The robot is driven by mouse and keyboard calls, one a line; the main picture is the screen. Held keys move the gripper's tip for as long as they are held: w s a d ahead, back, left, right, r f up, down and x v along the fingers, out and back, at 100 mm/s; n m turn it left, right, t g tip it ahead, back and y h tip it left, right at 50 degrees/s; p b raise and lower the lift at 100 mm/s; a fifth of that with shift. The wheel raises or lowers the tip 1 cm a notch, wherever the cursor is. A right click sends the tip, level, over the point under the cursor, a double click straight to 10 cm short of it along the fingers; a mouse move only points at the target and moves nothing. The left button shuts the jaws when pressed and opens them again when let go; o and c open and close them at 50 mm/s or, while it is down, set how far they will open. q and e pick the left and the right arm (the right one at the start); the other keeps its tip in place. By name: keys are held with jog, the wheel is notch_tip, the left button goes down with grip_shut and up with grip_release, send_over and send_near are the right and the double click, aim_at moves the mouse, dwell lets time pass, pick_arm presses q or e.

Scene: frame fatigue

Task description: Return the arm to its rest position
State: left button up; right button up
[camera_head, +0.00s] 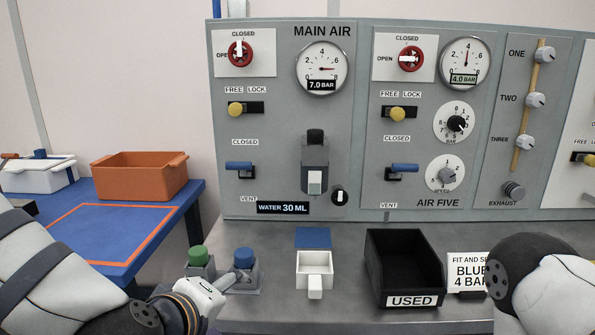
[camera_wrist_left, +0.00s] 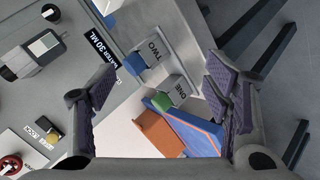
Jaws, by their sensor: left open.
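My left arm (camera_head: 45,280) reaches in from the lower left in the head view. Its wrist (camera_head: 203,296) is in front of the green-capped and blue-capped blocks. In the left wrist view, my left gripper (camera_wrist_left: 160,90) is open, with nothing between its purple-padded fingers. Beyond the fingers are the green-topped block marked ONE (camera_wrist_left: 177,92) and the blue-topped block marked TWO (camera_wrist_left: 148,57). The head view shows the same green cap (camera_head: 198,257) and blue cap (camera_head: 244,258). My right arm (camera_head: 545,285) shows at the lower right; its gripper is out of view.
A grey panel (camera_head: 280,130) with gauges and valves stands behind the bench (camera_head: 340,232). On the bench are a white scoop-like tray (camera_head: 314,262), a black bin marked USED (camera_head: 411,301) and a label card (camera_head: 467,262). An orange bin (camera_head: 138,178) sits on a blue table (camera_head: 120,235) at left.

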pick_arm(q)
jog(key=s+a+f+m+g, duration=0.1)
jog(key=s+f+m+g, duration=0.1)
jog(key=s+f, duration=0.45)
jog(key=s+a+f+m+g, duration=0.1)
jog(key=s+f+m+g, duration=0.15)
jog(key=f, duration=0.65)
jog(key=s+a+f+m+g, duration=0.2)
jog(key=s+a+f, duration=0.1)
jog(key=s, duration=0.5)
jog(key=s+a+f+m+g+y, duration=0.1)
jog(key=s+a+f+g, duration=0.1)
jog(key=s, duration=0.6)
jog(key=s+a+f+m+g, duration=0.2)
jog(key=s+a+f+g, duration=0.1)
jog(key=s+f, duration=0.3)
jog(key=shift+s+a+f+m+y, duration=0.3)
jog(key=shift+s+m, duration=0.05)
jog(key=shift+s, duration=0.6)
